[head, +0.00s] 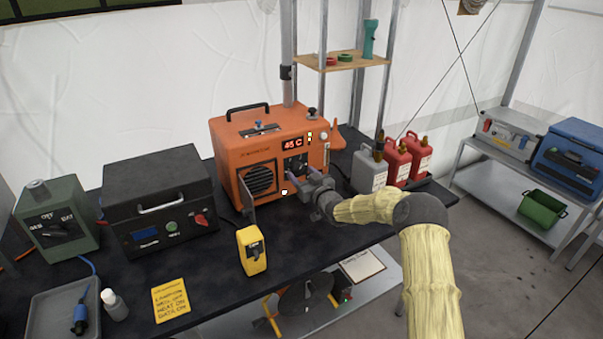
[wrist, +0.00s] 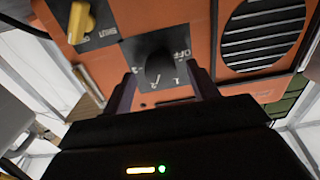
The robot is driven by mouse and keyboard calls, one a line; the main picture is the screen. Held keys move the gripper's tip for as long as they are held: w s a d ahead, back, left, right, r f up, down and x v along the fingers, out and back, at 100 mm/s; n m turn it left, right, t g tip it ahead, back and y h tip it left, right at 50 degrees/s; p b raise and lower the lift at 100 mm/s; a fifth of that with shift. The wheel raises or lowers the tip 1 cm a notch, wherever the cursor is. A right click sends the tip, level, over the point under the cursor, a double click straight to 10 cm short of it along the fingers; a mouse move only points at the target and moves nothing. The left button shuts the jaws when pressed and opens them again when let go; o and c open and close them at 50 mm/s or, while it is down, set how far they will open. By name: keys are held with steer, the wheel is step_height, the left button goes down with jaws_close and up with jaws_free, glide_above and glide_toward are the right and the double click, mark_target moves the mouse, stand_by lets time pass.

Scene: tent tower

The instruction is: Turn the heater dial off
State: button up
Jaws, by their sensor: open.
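The orange heater (head: 228,138) stands on the black table, with a 45 C display on its front. Its black dial (wrist: 157,68) shows in the wrist view on a dark plate marked OFF, 1 and 2. The mark the dial points at is not clear. My gripper (head: 297,172) is at the heater's front and hides the dial in the head view. In the wrist view my gripper (wrist: 162,88) is open, with one finger on each side of the dial. I cannot tell whether the fingers touch it.
A yellow knob (wrist: 80,21) sits beside the dial plate. A yellow handheld device (head: 252,252) stands in front of the heater. A black case (head: 150,182) is to the left. A grey can (head: 369,173) and red cans (head: 397,164) stand to the right.

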steer(key=shift+w+a, duration=0.35)
steer(key=shift+w, duration=0.15)
steer(key=c, duration=1)
